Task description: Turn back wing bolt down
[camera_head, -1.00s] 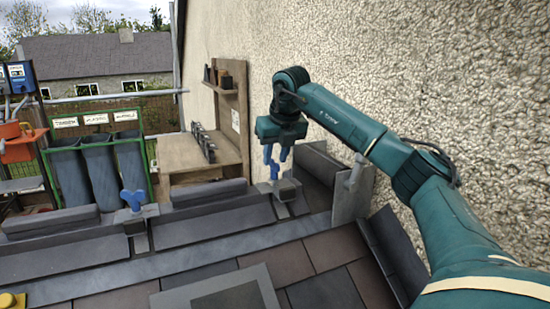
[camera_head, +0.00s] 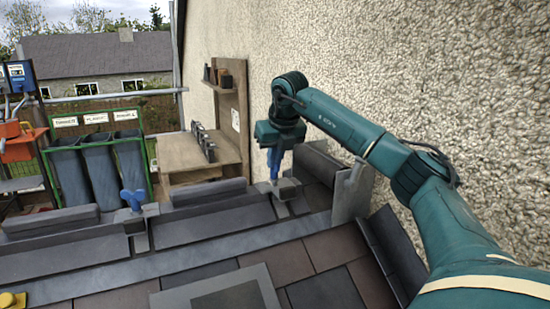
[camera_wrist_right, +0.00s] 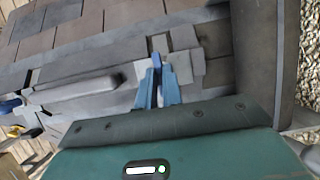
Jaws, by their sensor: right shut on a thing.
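My right gripper (camera_head: 274,175) reaches down from the arm by the wall. Its blue fingers are shut on a blue wing bolt, at the clamp block on the right end of the slate row. In the right wrist view the fingers (camera_wrist_right: 158,86) stand close together around the bolt (camera_wrist_right: 157,60), above a grey clamp plate (camera_wrist_right: 184,37). The fingers hide much of the bolt. A second blue wing bolt (camera_head: 133,199) stands on another clamp block further left, apart from the gripper. My left gripper is out of view.
The rough wall (camera_head: 420,70) runs close along the right side of my arm. An upright grey plate (camera_head: 350,194) stands right of the held bolt. Brown and grey tiles (camera_head: 290,262) cover the foreground. A wooden bench (camera_head: 190,160) and green-framed bins (camera_head: 100,165) stand behind.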

